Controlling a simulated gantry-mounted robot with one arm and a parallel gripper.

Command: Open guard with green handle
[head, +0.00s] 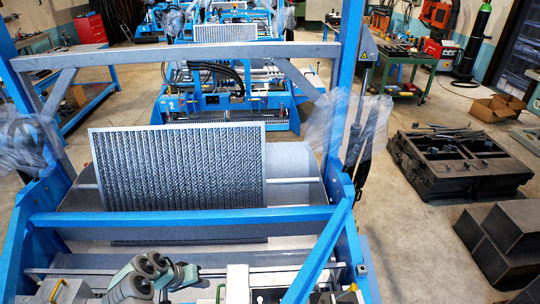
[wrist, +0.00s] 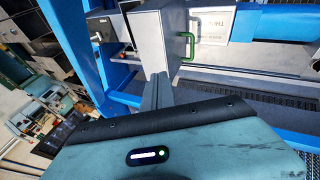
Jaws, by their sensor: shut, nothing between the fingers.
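The green handle (wrist: 185,47) is a U-shaped bar on the side of a grey metal box-like guard (wrist: 152,40) at the top middle of the wrist view. In the head view the green handle (head: 220,293) shows small at the bottom edge, beside a pale box. I cannot tell how far the guard stands open. My gripper (wrist: 158,84) points up towards the guard in the wrist view, its grey fingers shut and empty. The fingertips appear below and left of the handle, apart from it. Whether they touch the guard is unclear.
Blue frame beams (head: 190,222) cross over the work area. A large sieve panel (head: 180,167) leans behind them. A yellow handle (head: 57,290) shows at bottom left. Dark metal frames (head: 460,165) lie on the floor at right. A white label plate (wrist: 212,25) sits right of the handle.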

